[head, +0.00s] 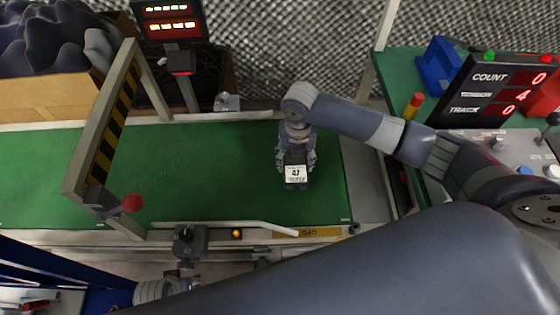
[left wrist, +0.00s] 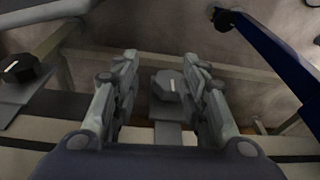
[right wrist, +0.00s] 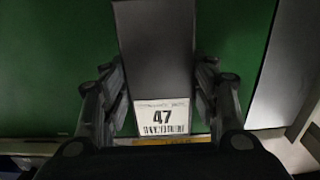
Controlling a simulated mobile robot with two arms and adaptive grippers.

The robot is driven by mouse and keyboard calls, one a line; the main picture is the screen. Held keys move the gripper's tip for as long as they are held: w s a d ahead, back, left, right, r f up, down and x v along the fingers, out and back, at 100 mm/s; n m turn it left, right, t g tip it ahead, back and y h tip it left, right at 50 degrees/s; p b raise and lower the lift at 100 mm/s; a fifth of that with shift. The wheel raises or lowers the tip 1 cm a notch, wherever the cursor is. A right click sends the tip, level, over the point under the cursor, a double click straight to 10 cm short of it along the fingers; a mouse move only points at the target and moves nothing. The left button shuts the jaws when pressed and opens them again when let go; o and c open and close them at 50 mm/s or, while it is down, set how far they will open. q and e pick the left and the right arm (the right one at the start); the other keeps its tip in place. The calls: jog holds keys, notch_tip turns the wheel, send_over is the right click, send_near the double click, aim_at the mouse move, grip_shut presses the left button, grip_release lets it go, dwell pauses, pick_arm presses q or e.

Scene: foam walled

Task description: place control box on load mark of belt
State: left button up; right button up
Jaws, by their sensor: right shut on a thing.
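The control box (head: 295,174) is dark with a white label reading 47. My right gripper (head: 296,158) is shut on it, over the right part of the green belt (head: 220,165). The right wrist view shows the box (right wrist: 155,50) between the fingers, label towards the wrist. I cannot tell whether its underside touches the belt. The yellow load mark (head: 308,232), partly covered, is on the belt's near rail, just below the box in the picture.
A striped gate (head: 112,120) with a red knob spans the belt on the left. A display post (head: 170,30) stands behind it. A counter panel (head: 500,90) and blue bin (head: 438,66) are at the right. The belt between gate and box is clear.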

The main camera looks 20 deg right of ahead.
jog(key=w+a, duration=0.2)
jog(key=w+a+b, duration=0.1)
jog(key=w, duration=0.1)
jog(key=shift+a+f, duration=0.25)
jog(key=shift+a, duration=0.05)
pick_arm(q)
jog(key=w+v, duration=0.1)
jog(key=v, duration=0.6)
jog(key=shift+w+r+t+b, duration=0.3)
jog(key=shift+w+r+b, duration=0.15)
jog(key=shift+w, duration=0.2)
pick_arm(e)
jog(key=shift+f, duration=1.75)
jog(key=shift+s+f, duration=0.1)
jog(key=o, duration=1.4)
jog(key=shift+r, duration=0.35)
pick_arm(q)
notch_tip(320, 180, down, 10)
jog(key=s+p, duration=0.1)
jog(key=p, duration=0.2)
jog(key=shift+s, duration=0.2)
pick_arm(e)
notch_tip(320, 180, up, 12)
jog(key=shift+f, duration=0.25)
pick_arm(q)
jog(key=shift+s, duration=0.1)
